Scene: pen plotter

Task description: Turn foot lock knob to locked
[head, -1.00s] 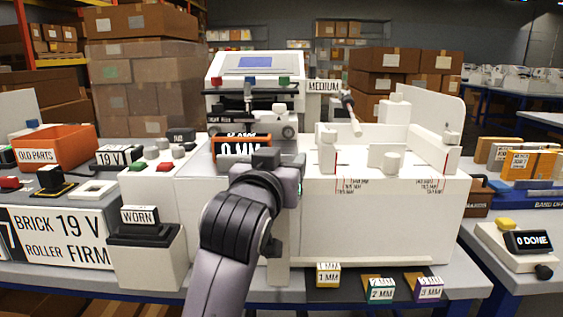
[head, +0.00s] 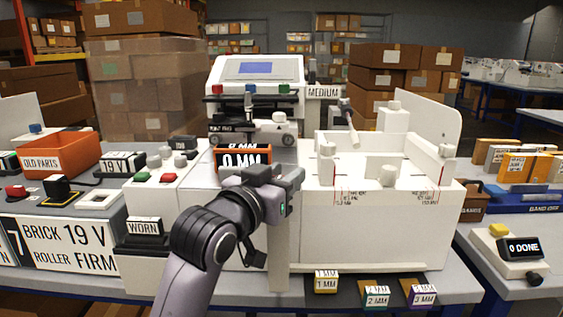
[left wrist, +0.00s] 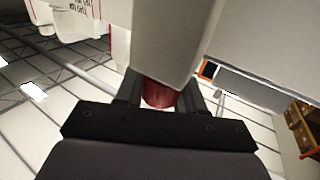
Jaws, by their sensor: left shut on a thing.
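My left gripper (head: 284,180) is in front of the white plotter, at the top of a narrow white post (head: 279,255). In the left wrist view the fingers (left wrist: 164,100) are shut on a dark red round knob (left wrist: 160,96), which I take to be the foot lock knob. A pale grey block (left wrist: 172,40) covers part of it. In the head view my gripper hides the knob, so its locked or unlocked setting cannot be read. My right gripper is not in view.
The 0 MM display (head: 243,158) is just behind my gripper. The white machine bed (head: 370,220) stands to its right. Small 1 MM (head: 326,282), 2 MM (head: 376,297) and 3 MM (head: 422,294) blocks lie at the front edge. A WORN bin (head: 143,228) stands left of my arm.

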